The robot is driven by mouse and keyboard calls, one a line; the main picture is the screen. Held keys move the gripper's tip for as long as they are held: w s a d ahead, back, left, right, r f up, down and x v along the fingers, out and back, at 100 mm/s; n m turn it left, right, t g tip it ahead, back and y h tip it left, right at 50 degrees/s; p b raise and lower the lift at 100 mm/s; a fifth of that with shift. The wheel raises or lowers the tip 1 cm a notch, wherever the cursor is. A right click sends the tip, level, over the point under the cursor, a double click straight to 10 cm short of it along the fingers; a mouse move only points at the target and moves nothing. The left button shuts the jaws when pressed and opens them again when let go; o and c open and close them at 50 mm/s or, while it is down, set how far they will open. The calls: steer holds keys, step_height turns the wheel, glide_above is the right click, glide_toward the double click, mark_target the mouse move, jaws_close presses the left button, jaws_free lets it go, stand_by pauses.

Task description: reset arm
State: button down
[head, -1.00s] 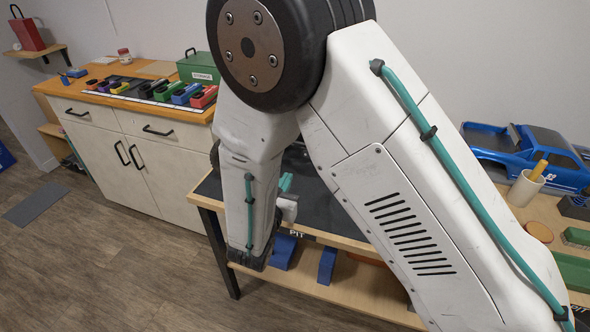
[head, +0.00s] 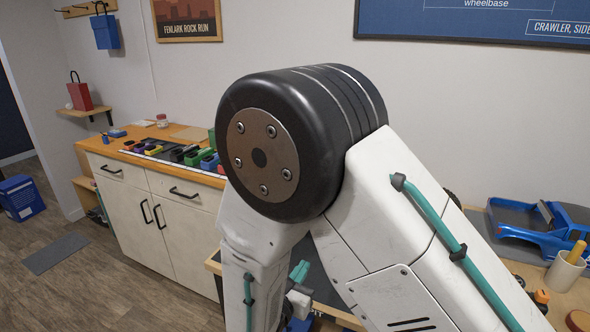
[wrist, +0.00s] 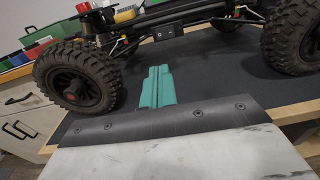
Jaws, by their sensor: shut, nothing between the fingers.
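My arm fills the middle of the head view, bent at its black elbow joint, with the forearm hanging down. My gripper's teal fingers (head: 299,271) show beside the forearm in the head view, partly hidden. In the wrist view my gripper (wrist: 157,75) has its teal fingers together with nothing between them. They point toward the RC crawler, whose big knobbly tyre (wrist: 77,76) and underside show just beyond. I cannot tell the exact gap between the fingertips and the crawler.
The crawler stands on a dark mat (wrist: 215,88) on a workbench. A blue truck body (head: 540,232) and a cup (head: 565,270) lie at the right. A white cabinet (head: 127,200) with colored bins stands left. The floor at the left is mostly open.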

steer(key=s+d+r+m+g+h, duration=0.2)
steer(key=s+d+r+m+g, duration=0.2)
steer(key=s+d+m+g, duration=0.35)
steer(key=s+d+r+m+g+h, duration=0.2)
steer(key=s+d+r+m+g, duration=0.2)
steer(key=d+m+g, duration=0.5)
steer(key=s+d+r+m+t+y, duration=0.2)
steer(key=s+d+r+m+y, duration=0.6)
steer(key=s+r+m+y, duration=0.3)
steer(key=s+r+m, duration=0.2)
steer(key=s+m, duration=0.1)
steer(key=shift+s+d+r+y, duration=0.2)
steer(key=shift+r+y, duration=0.15)
steer(key=shift+y, duration=0.05)
steer(key=c, duration=2.1)
jaws_free()
steer(key=shift+c, duration=0.2)
